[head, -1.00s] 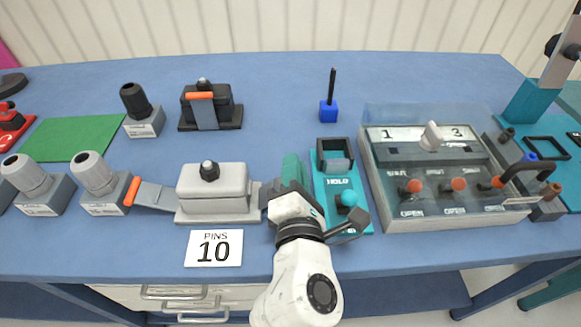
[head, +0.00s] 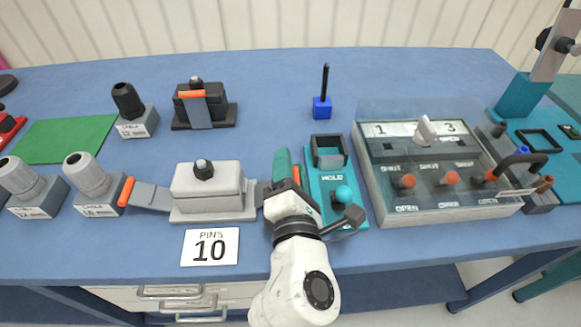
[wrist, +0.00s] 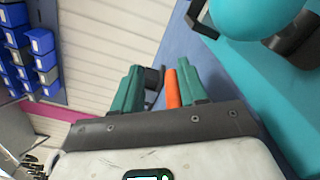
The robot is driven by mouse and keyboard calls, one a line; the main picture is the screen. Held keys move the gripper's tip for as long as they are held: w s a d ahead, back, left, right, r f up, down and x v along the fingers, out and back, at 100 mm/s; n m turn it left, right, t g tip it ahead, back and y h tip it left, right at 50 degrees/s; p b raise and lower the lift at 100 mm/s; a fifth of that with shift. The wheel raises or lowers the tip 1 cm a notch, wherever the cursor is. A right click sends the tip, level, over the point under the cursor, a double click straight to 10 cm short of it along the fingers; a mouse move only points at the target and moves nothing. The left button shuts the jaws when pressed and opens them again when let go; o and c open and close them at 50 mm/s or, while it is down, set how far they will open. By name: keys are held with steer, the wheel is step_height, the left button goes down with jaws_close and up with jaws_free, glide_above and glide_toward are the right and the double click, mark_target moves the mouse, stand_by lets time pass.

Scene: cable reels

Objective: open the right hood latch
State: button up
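The light grey hood (head: 207,188) with a black knob on top sits on its grey base on the blue bench. Its left latch (head: 150,195), a grey lever with an orange tip, lies swung out to the left. My gripper (head: 287,165) is just right of the hood and hides most of the right latch. An orange tip (head: 296,175) shows beside my green fingers. In the wrist view, the orange tip (wrist: 171,88) lies between my two green fingers, close against the right one, with a gap to the left one. The fingers are apart.
A teal HOLD fixture (head: 325,190) with a teal ball knob (head: 343,194) stands close to the right of my gripper. Beyond it is a clear-covered switch box (head: 440,205). A black hood (head: 205,106) stands behind. A "PINS 10" card (head: 210,247) lies in front.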

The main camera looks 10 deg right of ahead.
steer(key=s, duration=1)
steer(key=shift+s+a+b, duration=0.2)
steer(key=shift+s+b, duration=0.2)
